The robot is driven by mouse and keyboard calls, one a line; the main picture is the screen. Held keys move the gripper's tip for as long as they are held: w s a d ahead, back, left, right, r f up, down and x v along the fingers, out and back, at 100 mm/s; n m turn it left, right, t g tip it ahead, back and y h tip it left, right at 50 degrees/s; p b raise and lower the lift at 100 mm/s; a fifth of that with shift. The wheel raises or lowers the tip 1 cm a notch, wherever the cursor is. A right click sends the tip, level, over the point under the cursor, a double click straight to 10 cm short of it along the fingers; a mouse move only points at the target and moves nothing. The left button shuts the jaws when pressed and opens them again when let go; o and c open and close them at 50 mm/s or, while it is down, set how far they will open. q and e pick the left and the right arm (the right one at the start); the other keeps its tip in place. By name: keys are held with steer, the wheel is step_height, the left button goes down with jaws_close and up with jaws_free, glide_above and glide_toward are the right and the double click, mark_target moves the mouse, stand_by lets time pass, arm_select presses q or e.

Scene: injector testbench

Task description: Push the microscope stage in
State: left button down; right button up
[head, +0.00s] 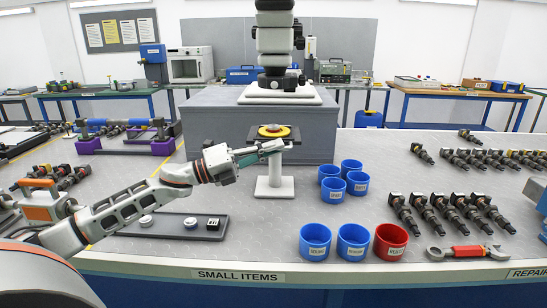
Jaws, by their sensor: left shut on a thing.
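The white and black microscope (275,40) stands on the large grey block at the back of the bench. The microscope stage (295,136), a dark plate with a yellow round piece on it, sits in front of the block, above a white pedestal (274,184). My left gripper (276,147) reaches in from the left and is shut at the front edge of the stage. Its fingers hide part of that edge and the pedestal's top. My right gripper is out of view.
Several blue cups (334,190) and a red cup (390,241) stand right of the pedestal. A dark tray (170,231) with small parts lies below my left arm. Several injectors (480,213) and a red-handled wrench (467,252) lie at the right.

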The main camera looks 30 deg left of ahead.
arm_select(q)
steer(key=shift+w+a, duration=0.1)
steer(key=shift+w, duration=0.15)
steer(key=c, duration=2.2)
jaws_free()
steer(key=shift+o, duration=0.2)
steer(key=shift+v, duration=0.9)
steer(key=v, duration=1)
steer(key=shift+s+a+f, duration=0.1)
steer(key=shift+c, duration=0.4)
